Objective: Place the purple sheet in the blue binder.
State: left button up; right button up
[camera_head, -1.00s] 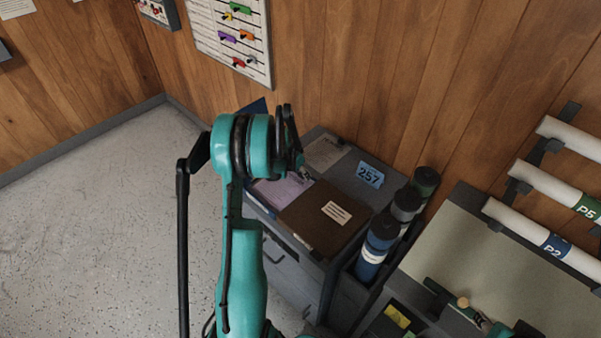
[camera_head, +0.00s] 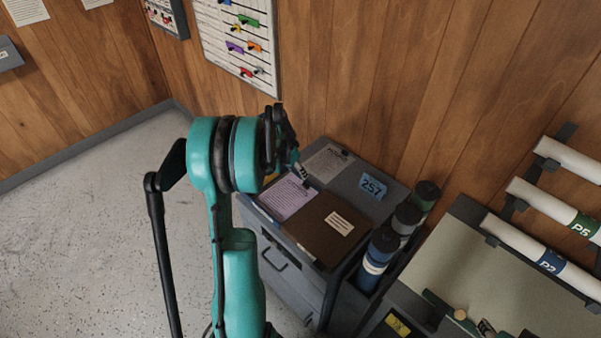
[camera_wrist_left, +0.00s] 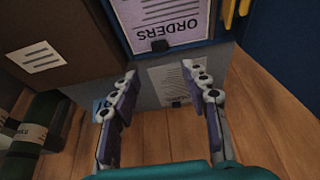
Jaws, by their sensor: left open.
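The purple sheet (camera_head: 287,197) lies on top of the grey cabinet, beside a brown folder. In the left wrist view the purple sheet (camera_wrist_left: 165,15) reads "ORDERS" and has a black clip at its edge. My left gripper (camera_head: 300,170) is above the cabinet, close to the sheet's clip end. In the wrist view my left gripper (camera_wrist_left: 159,72) is open and empty, with its fingers apart and short of the clip. A dark blue surface (camera_wrist_left: 280,50) at the right of the wrist view may be the blue binder; my arm hides that spot in the head view. My right gripper is not in view.
The brown folder (camera_head: 327,228) with a white label and a grey sheet (camera_head: 327,162) share the cabinet top (camera_head: 358,170). A blue 257 tag (camera_head: 373,187) is beside them. Several capped tubes (camera_head: 380,250) stand to the right. The wooden wall is close behind.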

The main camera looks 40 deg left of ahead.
pick_arm(q)
jog(key=s+d+r, duration=0.2)
jog(key=d+r, duration=0.6)
jog(key=d, duration=0.2)
jog(key=s+d+r+t, duration=0.1)
jog(key=s+d+r, duration=0.1)
jog(key=s+d, duration=0.6)
jog(key=s+d+r+n+t, duration=0.1)
jog(key=s+d+r, duration=0.2)
jog(key=s+d, duration=0.4)
jog(key=d, duration=0.6)
jog(key=shift+s+r+t, duration=0.2)
jog(key=shift+s+t, duration=0.1)
jog(key=shift+s, duration=0.1)
